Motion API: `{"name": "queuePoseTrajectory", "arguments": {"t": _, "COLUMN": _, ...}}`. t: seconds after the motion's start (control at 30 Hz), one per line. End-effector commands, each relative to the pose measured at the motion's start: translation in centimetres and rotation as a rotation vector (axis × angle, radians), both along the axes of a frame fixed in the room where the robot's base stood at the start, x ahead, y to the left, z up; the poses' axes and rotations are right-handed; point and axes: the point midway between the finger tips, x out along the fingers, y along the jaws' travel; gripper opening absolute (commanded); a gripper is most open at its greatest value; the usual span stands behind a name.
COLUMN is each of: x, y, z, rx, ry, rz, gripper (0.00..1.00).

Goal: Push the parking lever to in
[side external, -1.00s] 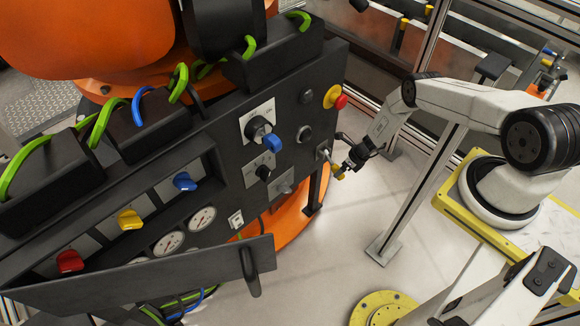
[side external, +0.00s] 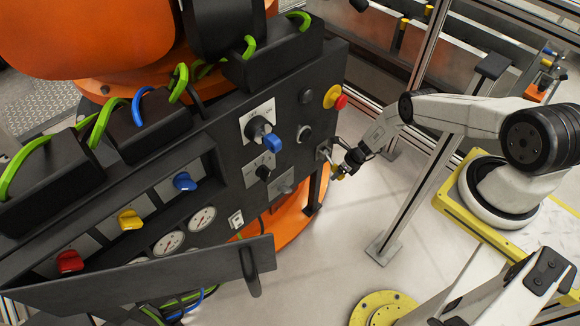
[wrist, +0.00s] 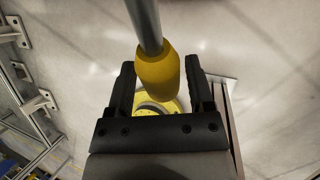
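The parking lever (side external: 327,156) is a thin metal rod with a yellow grip, sticking out from the right end of the dark panel. In the wrist view its yellow grip (wrist: 158,75) hangs between my two black fingers. My gripper (side external: 344,168) is at the lever's outer end. In the wrist view my gripper (wrist: 163,85) is open, with a clear gap on the right of the grip and little or none on the left. Whether a finger touches the grip I cannot tell. The lever's pivot is too small to make out.
A metal post (side external: 415,190) stands right of my gripper.

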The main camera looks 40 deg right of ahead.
Motion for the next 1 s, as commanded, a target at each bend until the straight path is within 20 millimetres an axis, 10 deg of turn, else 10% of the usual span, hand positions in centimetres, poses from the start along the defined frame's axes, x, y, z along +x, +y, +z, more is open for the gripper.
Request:
{"name": "queuePoseTrajectory", "arguments": {"t": 0.2, "x": 0.0, "y": 0.0, "z": 0.01, "rx": 0.0, "ry": 0.0, "rz": 0.0, "gripper": 0.0}}
{"name": "queuePoseTrajectory", "arguments": {"t": 1.0, "x": -0.44, "y": 0.16, "z": 0.95, "rx": 0.006, "ry": 0.118, "rz": 0.005, "gripper": 0.0}}
